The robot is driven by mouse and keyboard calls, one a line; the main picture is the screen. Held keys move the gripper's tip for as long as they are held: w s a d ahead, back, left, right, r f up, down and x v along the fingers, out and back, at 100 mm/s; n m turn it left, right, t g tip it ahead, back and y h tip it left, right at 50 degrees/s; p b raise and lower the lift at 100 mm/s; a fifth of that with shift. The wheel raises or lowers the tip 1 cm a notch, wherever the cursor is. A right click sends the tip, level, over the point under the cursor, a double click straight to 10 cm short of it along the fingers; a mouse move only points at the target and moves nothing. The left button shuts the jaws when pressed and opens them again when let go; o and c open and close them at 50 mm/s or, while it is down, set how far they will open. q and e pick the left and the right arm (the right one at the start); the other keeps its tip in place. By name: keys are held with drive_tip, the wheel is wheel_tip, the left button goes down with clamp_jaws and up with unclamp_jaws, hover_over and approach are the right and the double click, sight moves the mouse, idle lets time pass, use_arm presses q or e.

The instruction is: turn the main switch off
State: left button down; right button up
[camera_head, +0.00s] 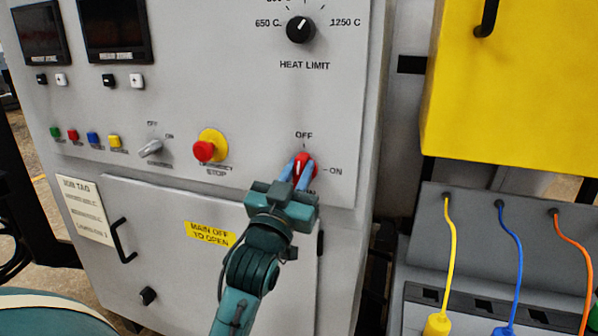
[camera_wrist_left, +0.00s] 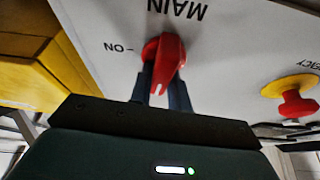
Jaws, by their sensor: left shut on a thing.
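The main switch is a red rotary knob (camera_head: 300,160) on the grey panel, with OFF printed above it and ON to its right. In the left wrist view the red knob (camera_wrist_left: 165,62) appears upside down, with the MAIN label above it and ON to its left. Its white mark points down there, which is roughly the OFF side. My left gripper (camera_head: 297,172) is shut on the knob, one blue-grey finger on each side. The gripper hides part of the knob and the MAIN label in the head view.
A red emergency stop button (camera_head: 204,151) on a yellow base sits left of the switch. The heat limit dial (camera_head: 300,30) is above. A closed lower door (camera_head: 150,240) has a black handle. A yellow box (camera_head: 510,90) and coloured cables stand to the right.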

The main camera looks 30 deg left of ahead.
use_arm(q)
drive_tip(key=shift+n+y, duration=0.4)
drive_tip(key=shift+n, duration=0.4)
use_arm(e)
drive_tip(key=shift+s+f, duration=0.1)
drive_tip(key=shift+f, duration=0.05)
use_arm(q)
drive_tip(key=c, duration=1.3)
unclamp_jaws()
